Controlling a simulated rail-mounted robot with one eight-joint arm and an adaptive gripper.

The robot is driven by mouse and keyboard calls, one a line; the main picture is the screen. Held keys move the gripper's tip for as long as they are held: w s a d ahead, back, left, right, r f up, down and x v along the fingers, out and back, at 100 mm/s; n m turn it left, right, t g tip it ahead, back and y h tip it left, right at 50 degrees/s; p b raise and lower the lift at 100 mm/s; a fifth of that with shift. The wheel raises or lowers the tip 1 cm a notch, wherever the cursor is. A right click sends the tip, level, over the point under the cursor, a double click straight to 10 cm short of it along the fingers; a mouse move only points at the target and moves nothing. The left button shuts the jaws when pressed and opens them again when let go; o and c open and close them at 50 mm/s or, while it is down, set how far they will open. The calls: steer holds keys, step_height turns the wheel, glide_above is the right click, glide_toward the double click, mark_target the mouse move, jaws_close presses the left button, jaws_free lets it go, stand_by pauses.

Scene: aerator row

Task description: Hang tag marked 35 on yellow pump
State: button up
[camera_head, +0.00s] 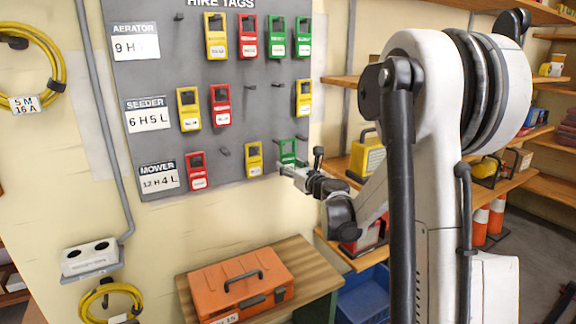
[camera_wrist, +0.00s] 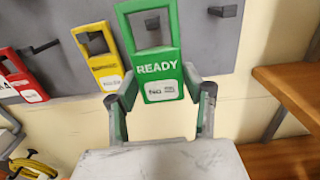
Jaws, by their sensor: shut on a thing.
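My gripper (camera_head: 287,169) is at the lower right of the grey tag board (camera_head: 238,110). In the wrist view my gripper (camera_wrist: 162,92) is shut on a green tag (camera_wrist: 157,66), with a finger at each side edge. The tag is upright, reads READY and has a white label whose number is too small to read. It also shows in the head view (camera_head: 288,148), partly hidden by the gripper. I cannot tell whether it still hangs on a peg. A yellow boxy device with a handle (camera_head: 368,157) stands on the shelf at right; I cannot tell whether it is the pump.
A yellow tag (camera_wrist: 104,60) hangs close left of the held tag, with a red tag (camera_wrist: 20,75) beyond. A bare peg (camera_wrist: 223,11) juts out at right. An orange toolbox (camera_head: 240,285) sits on the bench below. Shelves (camera_head: 510,185) and a yellow unit (camera_head: 486,168) stand behind my arm.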

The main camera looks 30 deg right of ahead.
steer(key=shift+s, duration=1.05)
